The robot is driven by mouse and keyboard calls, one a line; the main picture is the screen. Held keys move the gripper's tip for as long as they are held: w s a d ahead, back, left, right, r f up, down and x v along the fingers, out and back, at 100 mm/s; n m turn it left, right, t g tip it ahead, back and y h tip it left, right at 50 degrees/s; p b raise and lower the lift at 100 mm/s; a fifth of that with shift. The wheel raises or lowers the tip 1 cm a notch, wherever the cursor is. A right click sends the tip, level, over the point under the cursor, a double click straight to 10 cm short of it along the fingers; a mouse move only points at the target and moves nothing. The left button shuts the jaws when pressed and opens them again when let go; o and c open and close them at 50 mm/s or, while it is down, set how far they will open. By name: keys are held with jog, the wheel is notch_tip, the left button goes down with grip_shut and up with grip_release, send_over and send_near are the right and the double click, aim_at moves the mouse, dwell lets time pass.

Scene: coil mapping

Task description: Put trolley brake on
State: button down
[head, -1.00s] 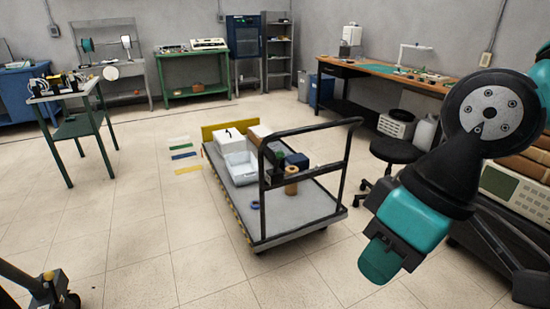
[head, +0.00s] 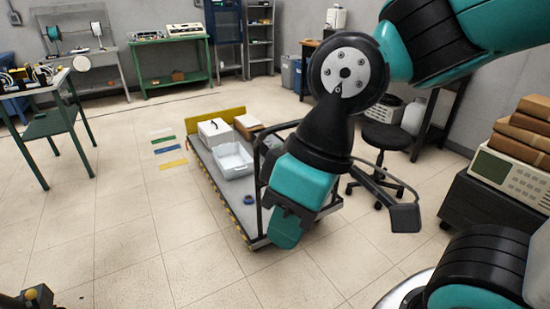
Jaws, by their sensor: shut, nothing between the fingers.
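The trolley (head: 225,205) is a flat grey platform cart with yellow-black striped edging and a black push handle (head: 260,190) at its near end. My gripper (head: 285,232) is the teal end of my arm. It appears in front of the handle and the near right corner of the trolley, pointing down, shut and empty. I cannot tell whether it touches the trolley. No brake can be made out. The near wheels are mostly hidden under the deck and behind my gripper.
On the deck are a white box (head: 214,131), a pale tray (head: 233,161), a brown box (head: 247,125) and a blue ring (head: 249,199). A black stool (head: 386,137) stands to the right.

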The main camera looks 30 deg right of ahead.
jog(key=shift+f, duration=0.1)
jog(key=w+a+f+m+t+y+b, duration=0.2)
jog(key=w+f+b, duration=0.3)
jog(key=w+b, duration=0.25)
jog(key=w+a+f+m+t+y+b, duration=0.1)
jog(key=w+a+f+t+y+b, duration=0.15)
jog(key=w+f+b, duration=0.5)
jog(key=w+d+f+m+t+y+b, duration=0.1)
jog(key=w+d+f+m+t+b, duration=0.15)
jog(key=w+b, duration=0.4)
jog(key=w+d+f+m+t+y+b, duration=0.1)
jog(key=w+f+m+t+y+b, duration=0.15)
jog(key=w, duration=0.65)
jog(key=w+d+f+m+t+h+b, duration=0.3)
jog(key=w+d+f+m+t+b, duration=0.55)
jog(key=d, duration=0.45)
jog(key=w+d+f+m+t+h+b, duration=0.2)
jog(key=d+f+m+h+b, duration=0.2)
jog(key=d, duration=0.5)
jog(key=w+d+f+m+t+h+b, duration=0.2)
jog(key=d+f+m+t+h+b, duration=0.1)
jog(key=d+f+m+h+b, duration=0.2)
jog(key=d+f+m+h, duration=0.1)
jog(key=d+f+h, duration=0.1)
jog(key=d+h, duration=0.1)
jog(key=shift+d+f+m, duration=0.35)
jog(key=shift+d+f, duration=0.05)
jog(key=shift+d, duration=0.05)
jog(key=shift+w, duration=0.1)
